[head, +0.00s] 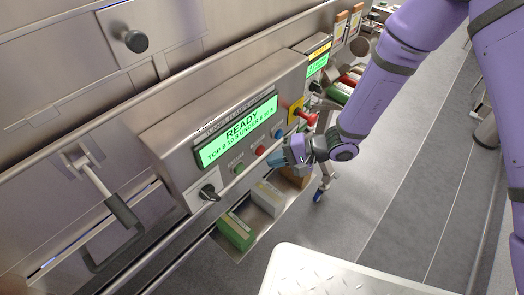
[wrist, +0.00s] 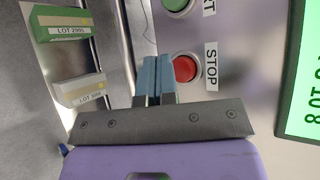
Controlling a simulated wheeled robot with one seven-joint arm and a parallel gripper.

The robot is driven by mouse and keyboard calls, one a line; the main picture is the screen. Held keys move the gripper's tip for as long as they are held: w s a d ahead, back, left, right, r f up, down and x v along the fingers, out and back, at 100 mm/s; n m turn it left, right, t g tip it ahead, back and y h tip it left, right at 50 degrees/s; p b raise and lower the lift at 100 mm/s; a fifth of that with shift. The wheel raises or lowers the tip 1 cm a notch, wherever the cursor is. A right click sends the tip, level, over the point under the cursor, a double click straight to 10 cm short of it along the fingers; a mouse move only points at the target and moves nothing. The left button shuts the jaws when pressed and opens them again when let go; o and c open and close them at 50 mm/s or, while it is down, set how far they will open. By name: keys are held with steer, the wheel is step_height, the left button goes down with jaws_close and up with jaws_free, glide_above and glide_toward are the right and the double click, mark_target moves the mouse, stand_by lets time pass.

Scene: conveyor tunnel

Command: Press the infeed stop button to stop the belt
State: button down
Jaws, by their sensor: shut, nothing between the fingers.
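A control panel (head: 180,145) has a green display reading READY. Below the display are a green button (head: 238,169), a red button (head: 260,150) and a blue button (head: 279,134). The wrist view shows the red button (wrist: 185,69) with a STOP label (wrist: 211,65); I cannot read the word infeed on it. My gripper (head: 276,158) is in front of the panel's lower right part, fingers together and empty. In the wrist view my gripper's blue fingertips (wrist: 155,60) appear just left of the red button; contact cannot be told.
A red knob on a yellow plate (head: 306,115) juts out right of the panel. A second green display (head: 317,65) is farther along. Green (head: 236,230) and grey (head: 268,198) boxes lie below the panel. A black-handled lever (head: 124,211) is at left. Floor at right is open.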

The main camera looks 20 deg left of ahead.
steer(key=shift+s+d, duration=0.3)
steer(key=shift+d, duration=0.4)
steer(key=shift+s+d, duration=0.25)
steer(key=shift+d, duration=0.4)
steer(key=shift+s+d, duration=0.3)
steer(key=shift+d, duration=0.4)
steer(key=shift+r, duration=0.1)
steer(key=d+r+n+h, duration=0.2)
steer(key=d+r, duration=0.5)
steer(key=r, duration=0.4)
steer(key=d+r+n+h, duration=0.1)
steer(key=d+r+h, duration=0.1)
steer(key=d+r, duration=0.75)
steer(key=s+d+r+m+t+h, duration=0.1)
steer(key=s+d+r+t+h, duration=0.3)
steer(key=d+r, duration=0.5)
steer(key=s+d+r+m+t+h, duration=0.1)
steer(key=s+d+r+t+h, duration=0.3)
steer(key=d+r, duration=0.5)
steer(key=s+d+t, duration=0.1)
steer(key=s+d, duration=0.1)
steer(key=d, duration=0.2)
steer(key=shift+s+m, duration=0.3)
steer(key=shift+m, duration=0.1)
steer(key=shift+a+f, duration=0.1)
steer(key=shift+a, duration=0.05)
